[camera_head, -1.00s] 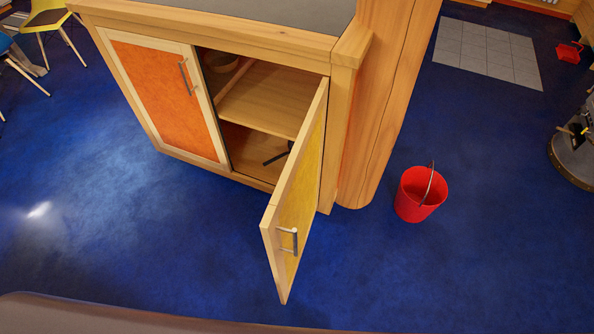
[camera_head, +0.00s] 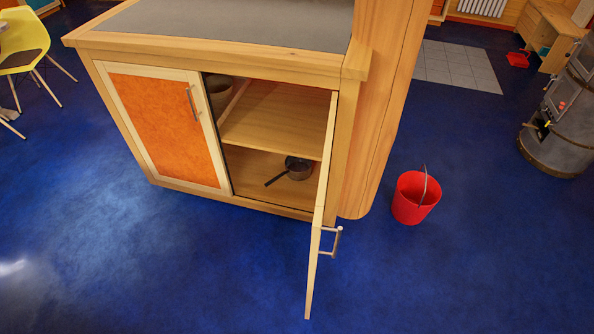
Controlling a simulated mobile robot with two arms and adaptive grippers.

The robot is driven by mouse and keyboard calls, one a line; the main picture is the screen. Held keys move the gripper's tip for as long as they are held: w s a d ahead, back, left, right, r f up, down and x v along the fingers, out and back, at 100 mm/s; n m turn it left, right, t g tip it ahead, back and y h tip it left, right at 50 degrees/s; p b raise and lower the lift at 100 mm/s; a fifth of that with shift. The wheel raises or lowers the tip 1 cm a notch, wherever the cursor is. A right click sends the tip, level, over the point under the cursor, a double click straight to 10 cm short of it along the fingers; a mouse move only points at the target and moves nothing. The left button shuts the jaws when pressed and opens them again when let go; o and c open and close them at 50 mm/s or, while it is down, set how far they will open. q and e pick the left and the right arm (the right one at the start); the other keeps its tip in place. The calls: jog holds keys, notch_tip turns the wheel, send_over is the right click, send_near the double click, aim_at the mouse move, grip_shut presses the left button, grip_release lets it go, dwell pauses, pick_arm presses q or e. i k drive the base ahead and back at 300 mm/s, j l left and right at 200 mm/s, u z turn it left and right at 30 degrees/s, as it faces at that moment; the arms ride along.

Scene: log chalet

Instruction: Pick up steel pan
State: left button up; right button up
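A small steel pan (camera_head: 298,167) with a dark handle sits on the bottom shelf (camera_head: 252,177) inside the wooden cabinet (camera_head: 221,206). Its handle points to the left and toward the front. The right cabinet door (camera_head: 322,215) stands open, swung out toward me and seen nearly edge-on, with its metal handle (camera_head: 332,241) on the right side. The pan lies left of this door and shows through the opening. Neither of my grippers is in view.
The left orange door (camera_head: 165,128) is shut. A red bucket (camera_head: 414,198) stands on the floor right of the cabinet. Blue floor (camera_head: 180,270) in front is clear. A metal stove (camera_head: 568,115) stands far right.

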aim_at(297, 169)
jog(key=i+j+z, duration=0.15)
jog(key=j+z, duration=0.15)
jog(key=z, duration=0.15)
jog(key=i+j+z, duration=0.1)
jog(key=j+z, duration=0.6)
jog(key=z, duration=0.2)
